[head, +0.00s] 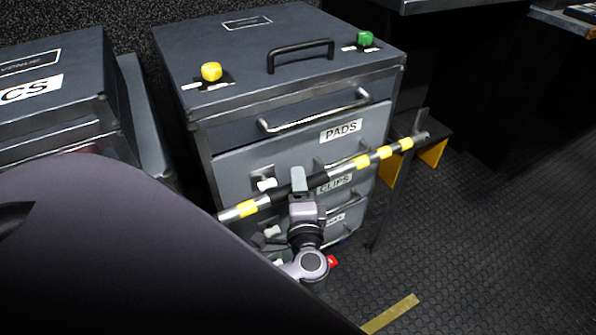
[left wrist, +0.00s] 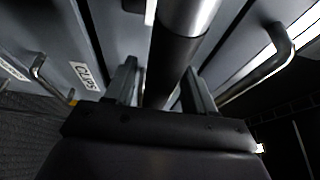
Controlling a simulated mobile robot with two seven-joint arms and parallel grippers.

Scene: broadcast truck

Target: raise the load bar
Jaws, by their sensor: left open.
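The load bar (head: 340,170) is a silver bar with yellow bands and a dark middle section. It runs across the front of the drawer cabinet, its right end near an upright prong on a bracket. My left gripper (head: 299,184) is at the bar's dark section, left of its middle. In the left wrist view, the load bar (left wrist: 175,60) passes between the two open fingers of my left gripper (left wrist: 161,88). The jaws look apart from the bar, though contact is hard to tell. My right gripper is not in view.
The grey cabinet (head: 230,60) has labelled drawers with protruding handles close behind the bar. A black and yellow bracket (head: 434,150) stands at the bar's right end. A yellow knob (head: 211,71) and a green knob (head: 365,38) sit on top. The floor at right is clear.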

